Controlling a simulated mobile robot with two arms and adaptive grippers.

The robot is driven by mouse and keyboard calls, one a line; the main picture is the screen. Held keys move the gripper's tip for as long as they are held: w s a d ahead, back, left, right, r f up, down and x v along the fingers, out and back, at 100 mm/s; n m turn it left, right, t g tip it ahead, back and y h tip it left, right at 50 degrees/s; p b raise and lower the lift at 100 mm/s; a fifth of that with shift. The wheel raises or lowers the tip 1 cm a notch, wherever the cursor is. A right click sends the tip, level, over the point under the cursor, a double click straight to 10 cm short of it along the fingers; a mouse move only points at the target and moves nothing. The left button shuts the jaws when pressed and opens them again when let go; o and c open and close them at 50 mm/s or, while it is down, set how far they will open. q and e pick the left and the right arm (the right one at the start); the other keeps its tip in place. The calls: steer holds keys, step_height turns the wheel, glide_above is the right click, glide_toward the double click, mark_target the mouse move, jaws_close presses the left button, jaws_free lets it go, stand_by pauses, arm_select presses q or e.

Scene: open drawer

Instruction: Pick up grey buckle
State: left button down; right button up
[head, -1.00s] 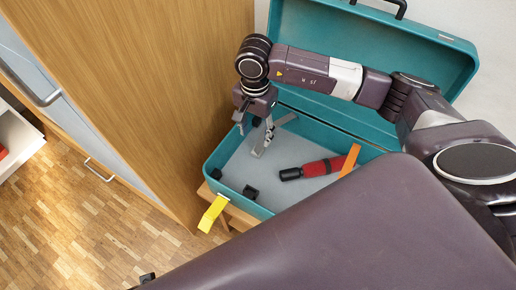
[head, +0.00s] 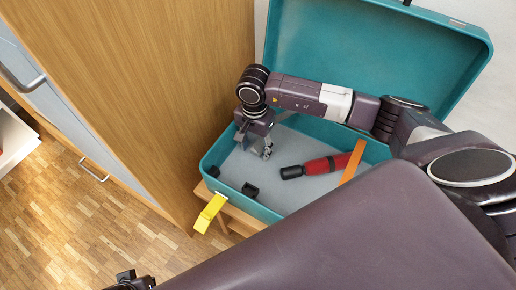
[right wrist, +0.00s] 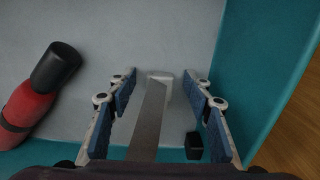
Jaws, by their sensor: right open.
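The grey buckle (right wrist: 148,118) is a long flat bar with a paler, wider far end. It lies on the case floor in the right wrist view. My right gripper (right wrist: 160,85) is open, with its blue-padded fingers on either side of the buckle. A gap shows between the buckle and each finger, and its near end is hidden. In the head view the right gripper (head: 258,150) points down into the left part of the teal case (head: 330,90), where it mostly hides the buckle.
A red and black cylinder (head: 315,167) lies right of the gripper, beside an orange strip (head: 352,162). Small black blocks (head: 250,190) sit near the case's front wall. A yellow latch (head: 210,213) hangs outside. A wooden cabinet (head: 150,90) stands close on the left.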

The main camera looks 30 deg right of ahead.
steer(key=shift+c, duration=0.2)
steer(key=c, duration=1)
